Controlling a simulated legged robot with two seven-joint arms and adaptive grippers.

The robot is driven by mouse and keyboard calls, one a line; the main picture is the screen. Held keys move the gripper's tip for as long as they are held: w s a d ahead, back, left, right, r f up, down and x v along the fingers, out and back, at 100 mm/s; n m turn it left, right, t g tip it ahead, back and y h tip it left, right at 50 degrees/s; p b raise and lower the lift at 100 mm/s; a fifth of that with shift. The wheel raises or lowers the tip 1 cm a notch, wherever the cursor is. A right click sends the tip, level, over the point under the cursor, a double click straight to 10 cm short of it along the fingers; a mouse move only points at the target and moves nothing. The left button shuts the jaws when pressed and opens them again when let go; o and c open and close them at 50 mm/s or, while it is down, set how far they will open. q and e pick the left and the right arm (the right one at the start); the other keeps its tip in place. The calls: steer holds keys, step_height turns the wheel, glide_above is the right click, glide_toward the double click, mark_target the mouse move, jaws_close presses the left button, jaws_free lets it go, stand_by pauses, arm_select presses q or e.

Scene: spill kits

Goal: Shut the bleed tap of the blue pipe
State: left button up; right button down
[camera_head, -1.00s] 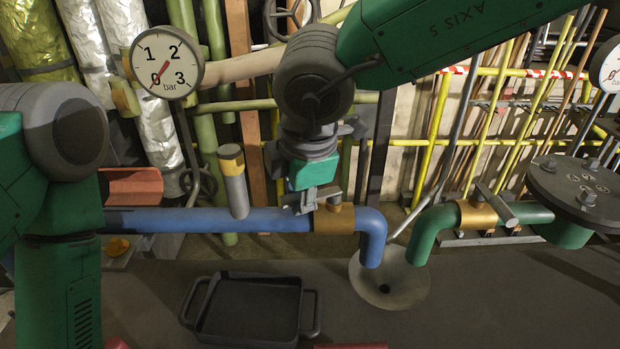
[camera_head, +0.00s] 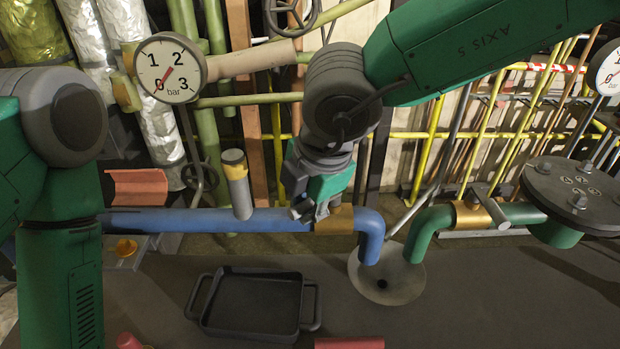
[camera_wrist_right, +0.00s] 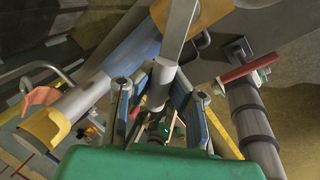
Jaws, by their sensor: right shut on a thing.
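The blue pipe (camera_head: 200,221) runs across the middle and bends down at its right end over a grey funnel (camera_head: 382,276). Its bleed tap has a brass body (camera_head: 335,219) near that bend. My right gripper (camera_head: 306,211) is at the tap, just left of the brass body, and hides most of the lever. In the right wrist view, the fingers (camera_wrist_right: 160,90) are shut on the grey tap lever (camera_wrist_right: 176,38). The lever there lies at a slant to the blue pipe (camera_wrist_right: 128,56). My left arm stands at the left; its gripper is out of view.
A pressure gauge (camera_head: 169,68) hangs upper left, its needle near 0. A capped grey stub (camera_head: 238,184) rises from the blue pipe. A green pipe (camera_head: 430,226) with its own brass tap (camera_head: 472,215) is at the right. A dark tray (camera_head: 252,304) lies in front.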

steer(key=shift+a+r, duration=0.1)
steer(key=shift+r, duration=0.2)
steer(key=shift+s+r+n+y+p, duration=0.1)
steer(key=shift+s+n+y+p, duration=0.15)
steer(key=shift+n+p, duration=0.45)
steer(key=shift+d+p, duration=0.2)
steer(key=shift+p, duration=0.1)
